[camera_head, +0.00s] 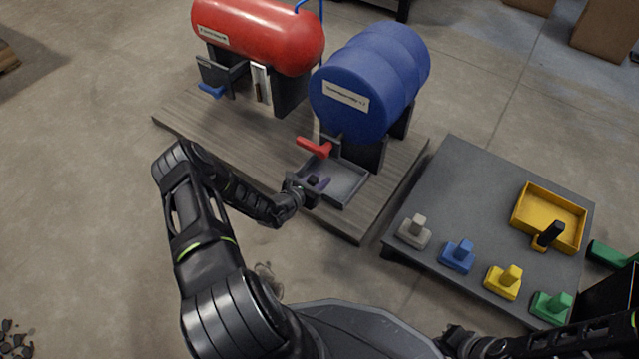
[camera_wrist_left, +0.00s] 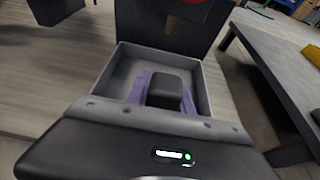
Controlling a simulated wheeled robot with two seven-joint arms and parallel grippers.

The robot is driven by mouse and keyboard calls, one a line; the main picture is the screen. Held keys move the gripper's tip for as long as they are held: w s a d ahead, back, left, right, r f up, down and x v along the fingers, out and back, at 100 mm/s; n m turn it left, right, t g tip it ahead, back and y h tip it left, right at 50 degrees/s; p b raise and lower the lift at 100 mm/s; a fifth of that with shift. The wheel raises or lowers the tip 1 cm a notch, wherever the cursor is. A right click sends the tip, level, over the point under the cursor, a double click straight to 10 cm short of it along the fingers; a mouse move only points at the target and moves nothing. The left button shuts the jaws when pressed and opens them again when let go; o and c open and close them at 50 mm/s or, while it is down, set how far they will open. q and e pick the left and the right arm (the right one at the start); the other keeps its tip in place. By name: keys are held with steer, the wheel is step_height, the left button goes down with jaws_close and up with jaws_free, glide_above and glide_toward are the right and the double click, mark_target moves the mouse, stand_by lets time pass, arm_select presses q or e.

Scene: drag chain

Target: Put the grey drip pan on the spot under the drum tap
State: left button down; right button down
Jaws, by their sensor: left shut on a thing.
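The grey drip pan (camera_head: 348,183) is a shallow square tray at the front of the wooden platform, below the red tap (camera_head: 316,147) of the blue drum (camera_head: 368,80). My left gripper (camera_head: 314,182) is shut on the pan's dark handle at its near left side. In the left wrist view the pan (camera_wrist_left: 210,85) lies ahead, and the purple fingers (camera_wrist_left: 164,90) sit either side of the handle. The pan looks level; I cannot tell whether it touches the platform. The spot itself is not visible. The right arm's end (camera_head: 458,341) shows at the bottom; its jaws are unclear.
A red tank (camera_head: 258,35) with a blue tap (camera_head: 211,90) stands left of the drum on the wooden platform (camera_head: 200,128). The grey table (camera_head: 455,185) at right holds several coloured handled blocks and a yellow tray (camera_head: 550,207). Open floor lies left.

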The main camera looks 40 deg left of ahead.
stand_by(0.3)
arm_select(q)
steer(key=c, duration=1.1)
jaws_free()
steer(key=shift+f, duration=0.1)
steer(key=shift+r, duration=0.2)
steer(key=shift+s+r+p, duration=0.2)
steer(key=shift+s+p, duration=0.15)
steer(key=shift+p, duration=0.1)
steer(key=p+v, duration=0.5)
steer(key=v, duration=0.6)
steer(key=shift+s, duration=0.15)
